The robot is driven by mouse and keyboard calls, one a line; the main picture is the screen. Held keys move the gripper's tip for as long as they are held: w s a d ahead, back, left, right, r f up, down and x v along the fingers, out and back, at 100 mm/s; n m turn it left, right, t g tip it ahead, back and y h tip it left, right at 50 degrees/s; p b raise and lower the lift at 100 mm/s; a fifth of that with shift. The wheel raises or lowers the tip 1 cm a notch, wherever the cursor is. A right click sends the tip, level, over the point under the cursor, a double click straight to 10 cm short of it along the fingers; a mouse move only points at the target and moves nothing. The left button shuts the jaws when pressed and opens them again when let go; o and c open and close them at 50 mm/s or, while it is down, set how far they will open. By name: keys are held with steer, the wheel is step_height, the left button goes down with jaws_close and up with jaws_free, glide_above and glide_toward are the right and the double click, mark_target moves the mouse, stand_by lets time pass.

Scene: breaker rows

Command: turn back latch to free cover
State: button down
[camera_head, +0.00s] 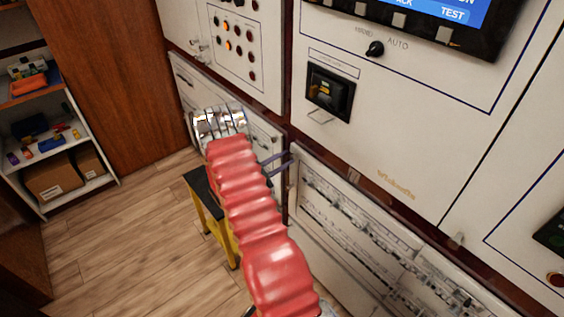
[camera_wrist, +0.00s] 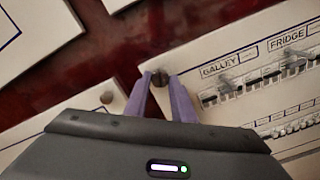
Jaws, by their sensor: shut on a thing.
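My gripper (camera_wrist: 160,82) has two purple fingers closed on a small dark round latch (camera_wrist: 159,76) at the corner of a white breaker panel cover (camera_wrist: 200,80). The cover carries GALLEY and FRIDGE labels above rows of breakers. In the head view my gripper (camera_head: 285,160) reaches the upper left corner of the lower cover (camera_head: 310,168). The latch is hidden there by the fingers. The cover looks flat against the cabinet.
A yellow-legged stool (camera_head: 212,220) stands on the floor beside my red-sleeved arm. A shelf with boxes (camera_head: 60,175) is at far left. Wooden floor between is clear.

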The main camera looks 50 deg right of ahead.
steer(key=m, duration=0.7)
steer(key=shift+w+r, duration=0.1)
steer(key=shift+w, duration=0.1)
steer(key=m, duration=0.3)
steer(key=shift+m, duration=1.9)
steer(key=c, duration=1.5)
jaws_free()
steer(key=shift+s, duration=0.1)
